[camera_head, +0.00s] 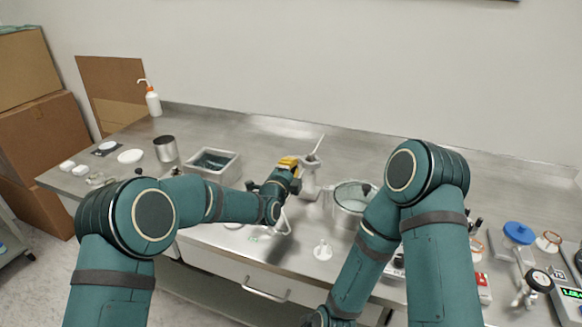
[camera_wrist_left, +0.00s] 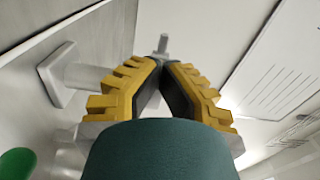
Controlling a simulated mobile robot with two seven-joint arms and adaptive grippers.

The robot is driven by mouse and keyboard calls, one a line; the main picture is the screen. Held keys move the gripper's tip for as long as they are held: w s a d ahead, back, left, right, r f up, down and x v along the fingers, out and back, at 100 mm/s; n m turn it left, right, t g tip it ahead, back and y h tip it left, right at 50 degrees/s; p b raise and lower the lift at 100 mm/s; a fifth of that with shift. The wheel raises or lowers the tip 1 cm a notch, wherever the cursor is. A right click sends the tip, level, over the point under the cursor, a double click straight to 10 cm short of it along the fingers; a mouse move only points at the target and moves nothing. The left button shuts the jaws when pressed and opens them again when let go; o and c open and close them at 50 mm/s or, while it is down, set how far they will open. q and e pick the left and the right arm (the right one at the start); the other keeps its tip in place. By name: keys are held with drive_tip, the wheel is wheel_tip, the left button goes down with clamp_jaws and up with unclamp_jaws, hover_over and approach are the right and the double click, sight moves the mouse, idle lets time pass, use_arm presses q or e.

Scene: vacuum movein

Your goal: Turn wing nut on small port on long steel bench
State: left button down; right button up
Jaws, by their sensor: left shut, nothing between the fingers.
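A grey metal fitting (camera_head: 309,182), which looks like the small port, stands on the long steel bench (camera_head: 245,130). A thin pale rod (camera_head: 318,145) rises above it, tilted to the right. I cannot make out the wing nut clearly. My left gripper (camera_head: 291,163) is shut and empty, just left of the fitting's upper part. In the left wrist view, the yellow fingers (camera_wrist_left: 161,64) meet at their tips, and a small grey piece (camera_wrist_left: 163,44) shows just beyond them. A pale flanged cylinder (camera_wrist_left: 88,77) is to their left. My right gripper is out of view.
A steel tray (camera_head: 234,168) and a steel cup (camera_head: 165,149) stand to the left. A clear-lidded round vessel (camera_head: 352,197) is right of the fitting, near my right arm. The back of the bench is mostly clear.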

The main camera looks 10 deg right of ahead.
use_arm(q)
drive_tip(key=shift+r+n, duration=0.1)
drive_tip(key=shift+n, duration=1)
drive_tip(key=c, duration=1.2)
unclamp_jaws()
drive_tip(key=shift+d, duration=0.1)
drive_tip(key=v, duration=1.2)
